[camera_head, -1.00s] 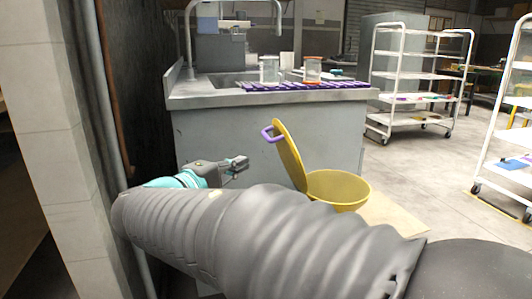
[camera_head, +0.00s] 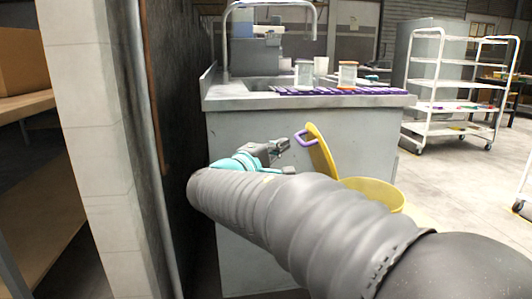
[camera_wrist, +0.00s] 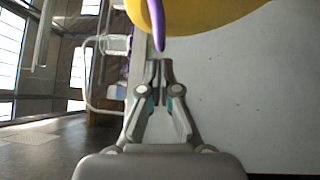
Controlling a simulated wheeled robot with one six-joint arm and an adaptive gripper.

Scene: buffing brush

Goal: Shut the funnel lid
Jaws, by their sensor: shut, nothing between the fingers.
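The yellow funnel (camera_head: 374,192) stands low in front of the grey sink cabinet, partly hidden behind my arm. Its yellow lid (camera_head: 321,150) stands open, tilted up at the funnel's left side. A purple handle (camera_head: 302,138) sticks out from the lid's left face. My gripper (camera_head: 284,145) is shut and empty, just left of the lid and close to the handle. In the wrist view the gripper (camera_wrist: 160,65) points at the purple handle (camera_wrist: 156,25), which lies just beyond the fingertips, with the yellow lid (camera_wrist: 205,15) behind it. I cannot tell whether they touch.
The sink counter (camera_head: 235,103) holds jars and a purple mat (camera_head: 330,91). A tiled pillar (camera_head: 85,150) and pipe stand close on the left. A white shelf cart (camera_head: 450,90) stands at the right. Open floor lies right of the cabinet.

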